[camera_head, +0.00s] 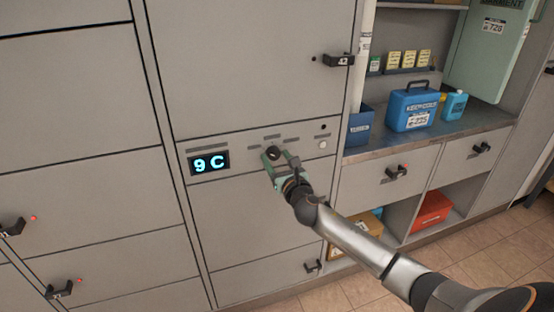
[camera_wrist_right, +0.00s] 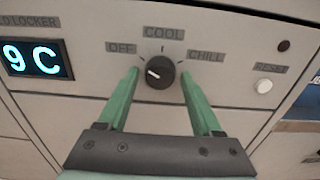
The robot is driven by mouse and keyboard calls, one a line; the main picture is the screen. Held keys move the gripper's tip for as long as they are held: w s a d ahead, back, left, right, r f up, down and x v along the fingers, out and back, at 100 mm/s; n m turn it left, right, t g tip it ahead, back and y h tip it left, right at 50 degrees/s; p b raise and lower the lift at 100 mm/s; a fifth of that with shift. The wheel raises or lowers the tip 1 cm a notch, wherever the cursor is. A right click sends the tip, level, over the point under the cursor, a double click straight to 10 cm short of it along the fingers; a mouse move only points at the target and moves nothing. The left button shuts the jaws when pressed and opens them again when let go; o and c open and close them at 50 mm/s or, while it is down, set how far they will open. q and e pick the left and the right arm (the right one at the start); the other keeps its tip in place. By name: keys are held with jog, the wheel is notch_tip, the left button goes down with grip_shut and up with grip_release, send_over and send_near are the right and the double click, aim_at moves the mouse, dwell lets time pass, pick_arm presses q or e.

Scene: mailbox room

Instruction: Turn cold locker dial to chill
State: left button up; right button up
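The cold locker dial (camera_wrist_right: 160,73) is a round black knob on the grey panel. Its white mark points left, towards the OFF label (camera_wrist_right: 121,48). The COOL label (camera_wrist_right: 163,33) is above the dial and the CHILL label (camera_wrist_right: 205,56) is to its upper right. The display (camera_wrist_right: 37,58) beside it reads 9 C. My right gripper (camera_head: 280,156) is at the dial, with its green fingers open, one on each side. In the right wrist view, gaps show between the fingers and the dial. My left gripper is not in view.
A white reset button (camera_wrist_right: 264,86) and a dark round spot (camera_wrist_right: 284,46) are right of the dial. A locker handle (camera_head: 338,60) sticks out above. A counter (camera_head: 400,140) with a blue box (camera_head: 412,108) and a bottle (camera_head: 454,106) stands to the right.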

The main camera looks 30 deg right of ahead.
grip_shut()
dwell(0.3)
